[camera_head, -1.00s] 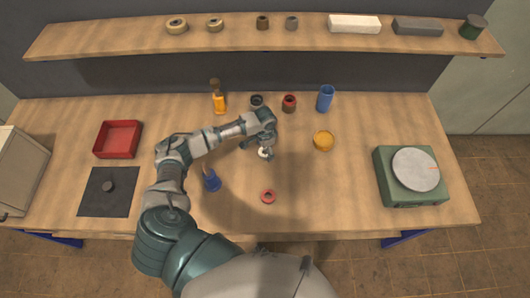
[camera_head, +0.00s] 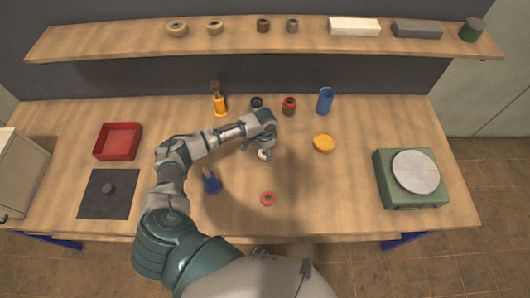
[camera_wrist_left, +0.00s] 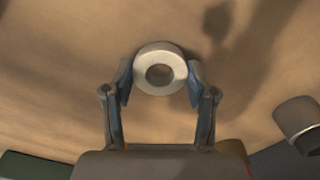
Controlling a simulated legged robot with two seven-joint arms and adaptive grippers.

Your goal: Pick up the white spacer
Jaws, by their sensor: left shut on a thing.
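The white spacer (camera_wrist_left: 160,52) is a pale ring with a round hole, seen in the left wrist view between the two fingers of my left gripper (camera_wrist_left: 160,82). The fingers touch it on both sides, so the gripper is shut on it. In the head view the spacer (camera_head: 263,155) is a small white spot below my left gripper (camera_head: 265,152), near the middle of the bench, partly hidden by the gripper. I cannot tell whether it rests on the wood or is slightly raised. My right gripper is not in view.
A red ring (camera_head: 268,199) lies in front, a blue object (camera_head: 211,183) to the left, and a yellow dish (camera_head: 323,143) to the right. Dark and red-topped small items (camera_head: 289,104) stand behind. A green scale (camera_head: 412,195) is at right, a red tray (camera_head: 104,153) at left.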

